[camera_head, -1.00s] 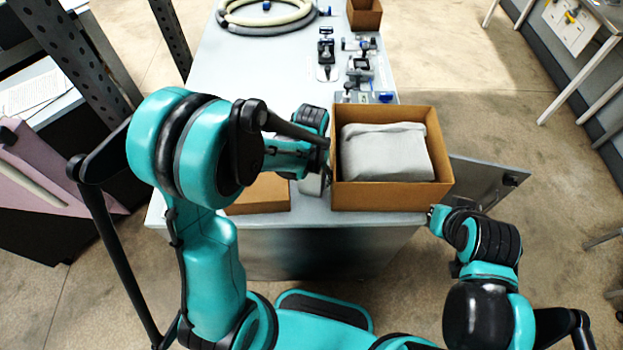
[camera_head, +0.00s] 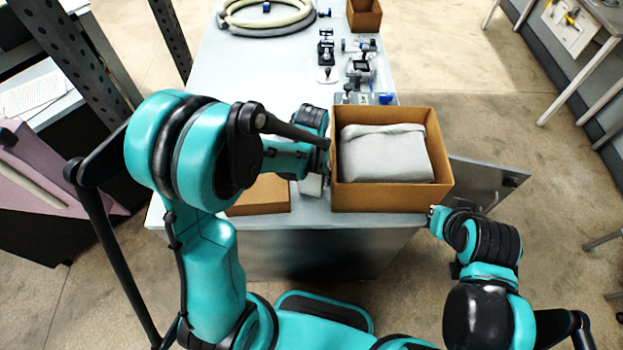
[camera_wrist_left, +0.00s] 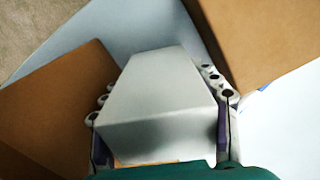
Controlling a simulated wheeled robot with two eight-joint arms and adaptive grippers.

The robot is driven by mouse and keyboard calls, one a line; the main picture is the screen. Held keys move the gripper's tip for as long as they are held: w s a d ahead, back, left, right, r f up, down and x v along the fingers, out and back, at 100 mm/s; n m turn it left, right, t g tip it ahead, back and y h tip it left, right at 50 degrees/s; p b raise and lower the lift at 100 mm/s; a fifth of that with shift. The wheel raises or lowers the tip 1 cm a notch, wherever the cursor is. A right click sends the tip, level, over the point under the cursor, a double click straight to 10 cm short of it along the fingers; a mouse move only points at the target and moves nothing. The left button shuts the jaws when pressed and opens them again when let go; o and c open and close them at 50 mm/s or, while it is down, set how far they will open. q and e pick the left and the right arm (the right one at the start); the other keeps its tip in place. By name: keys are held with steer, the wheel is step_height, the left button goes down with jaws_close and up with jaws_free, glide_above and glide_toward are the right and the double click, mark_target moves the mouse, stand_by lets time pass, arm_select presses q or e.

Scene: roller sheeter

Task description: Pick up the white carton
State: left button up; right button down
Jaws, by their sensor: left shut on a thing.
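The white carton (camera_wrist_left: 160,100) fills the middle of the left wrist view, with a finger of my left gripper (camera_wrist_left: 158,92) along each side. My left gripper is shut on it. In the head view a small pale part of the carton (camera_head: 312,186) shows below my left wrist, between the two brown boxes. The fingers are mostly hidden there by my arm. I cannot tell whether the carton touches the table. My right arm ends near the table's front right corner (camera_head: 437,215), and its fingers cannot be made out.
An open brown box (camera_head: 391,198) with a grey-white bundle (camera_head: 385,155) stands close on the right. A lower brown box (camera_head: 258,195) is close on the left. The grey table (camera_head: 270,80) also holds a hose coil (camera_head: 266,24) and small fittings farther back.

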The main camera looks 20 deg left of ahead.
arm_select(q)
step_height(320, 180, up, 16)
steer(key=p, duration=0.3)
steer(key=shift+r, duration=0.55)
steer(key=shift+s, duration=0.1)
